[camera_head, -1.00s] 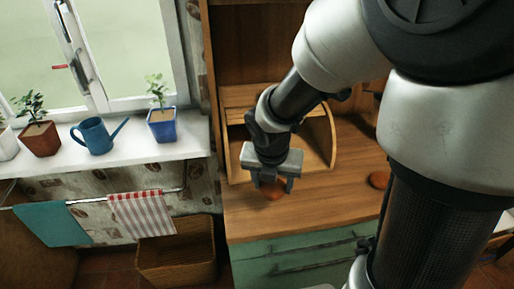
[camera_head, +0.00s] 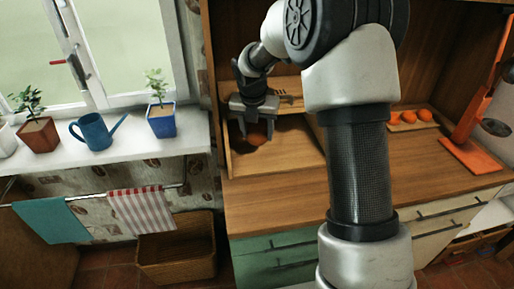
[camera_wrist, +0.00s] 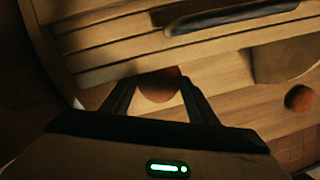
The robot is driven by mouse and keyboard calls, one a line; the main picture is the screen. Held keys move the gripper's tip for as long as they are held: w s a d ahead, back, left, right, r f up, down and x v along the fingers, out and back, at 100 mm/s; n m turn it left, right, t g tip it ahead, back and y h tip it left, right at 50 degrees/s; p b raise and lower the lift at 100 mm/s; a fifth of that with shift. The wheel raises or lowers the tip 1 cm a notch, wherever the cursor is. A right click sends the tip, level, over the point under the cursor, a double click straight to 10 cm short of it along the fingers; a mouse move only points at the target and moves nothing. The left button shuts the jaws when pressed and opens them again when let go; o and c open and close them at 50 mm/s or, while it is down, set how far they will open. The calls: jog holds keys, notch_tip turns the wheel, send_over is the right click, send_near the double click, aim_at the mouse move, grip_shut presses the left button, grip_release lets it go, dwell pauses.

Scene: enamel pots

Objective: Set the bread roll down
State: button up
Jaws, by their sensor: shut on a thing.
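My gripper (camera_head: 254,122) is shut on a round, reddish-brown bread roll (camera_head: 257,138). In the head view it is at the open front of a wooden bread box (camera_head: 300,146) with a slatted top. I cannot tell whether the roll touches the box floor. In the wrist view the roll (camera_wrist: 159,88) sits between the fingers of my gripper (camera_wrist: 160,92), close to the slatted lid (camera_wrist: 105,45) and its dark handle. A second round brown roll (camera_wrist: 299,97) lies to the right, apart from the gripper.
The bread box stands on a wooden counter (camera_head: 275,195). Several orange round things lie on a board (camera_head: 412,127) at the right, near an orange stand (camera_head: 468,157). My arm covers the counter's middle. A windowsill (camera_head: 190,140) with plants and a blue watering can (camera_head: 96,132) is at left.

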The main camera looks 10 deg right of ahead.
aim_at(258, 155)
notch_tip(258, 155, down, 2)
jog(key=shift+s+f, duration=0.15)
jog(key=shift+f, duration=0.05)
jog(key=shift+s+a+b+x, duration=0.15)
jog(key=shift+s+b+x, duration=0.1)
jog(key=shift+x, duration=0.85)
jog(key=shift+s+a+b+x, duration=0.1)
jog(key=shift+b+x, duration=0.15)
jog(key=shift+x, duration=0.85)
jog(key=shift+f, duration=0.3)
jog(key=o, duration=1)
jog(key=shift+r, duration=0.1)
